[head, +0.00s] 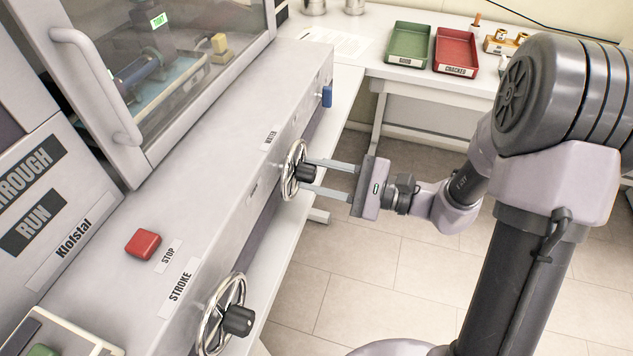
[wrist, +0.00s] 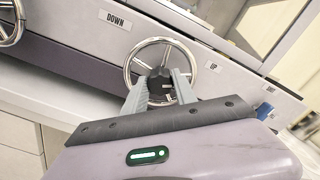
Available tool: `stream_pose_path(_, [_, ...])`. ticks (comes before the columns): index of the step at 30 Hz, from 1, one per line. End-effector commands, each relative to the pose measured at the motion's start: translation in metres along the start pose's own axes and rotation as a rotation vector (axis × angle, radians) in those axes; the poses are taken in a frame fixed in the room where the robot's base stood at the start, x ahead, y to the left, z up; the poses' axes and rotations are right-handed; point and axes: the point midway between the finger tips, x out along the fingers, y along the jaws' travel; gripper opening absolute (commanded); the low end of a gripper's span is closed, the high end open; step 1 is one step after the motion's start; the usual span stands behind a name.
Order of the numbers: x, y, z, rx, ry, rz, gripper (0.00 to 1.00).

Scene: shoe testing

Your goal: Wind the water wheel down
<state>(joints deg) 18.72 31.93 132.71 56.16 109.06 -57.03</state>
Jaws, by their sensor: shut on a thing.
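The water wheel (head: 288,172) is a silver spoked handwheel on the front face of the grey machine, below the WATER label (head: 270,138). It also shows in the wrist view (wrist: 127,70), between a DOWN label (wrist: 115,19) on the left and an UP label (wrist: 213,66) on the right. A black knob (wrist: 158,76) stands out from the wheel. My gripper (head: 306,174) is shut on this knob, one finger on each side. The fingers hide parts of the lower rim in the wrist view.
A second handwheel (head: 222,315) with a black knob sits nearer, by the STROKE label (head: 181,287). A red stop button (head: 143,244) is on the machine's top. A blue handle (head: 327,96) lies beyond the water wheel. Green (head: 392,56) and red trays (head: 438,66) stand on the back table.

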Motion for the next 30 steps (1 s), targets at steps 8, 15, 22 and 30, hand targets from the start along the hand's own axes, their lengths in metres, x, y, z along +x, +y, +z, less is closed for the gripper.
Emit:
stream_pose_path(8, [-0.0001,0.0011,-0.0009,-0.086,0.0,0.001,0.0])
stream_pose_path(15, [-0.0001,0.0005,0.0,-0.104,0.0,0.001,0.0])
stream_pose_path(22, [0.0,0.0004,0.0001,-0.104,0.0,0.001,0.0])
stream_pose_path(30, [0.0,0.0003,0.0001,-0.104,0.0,0.001,0.55])
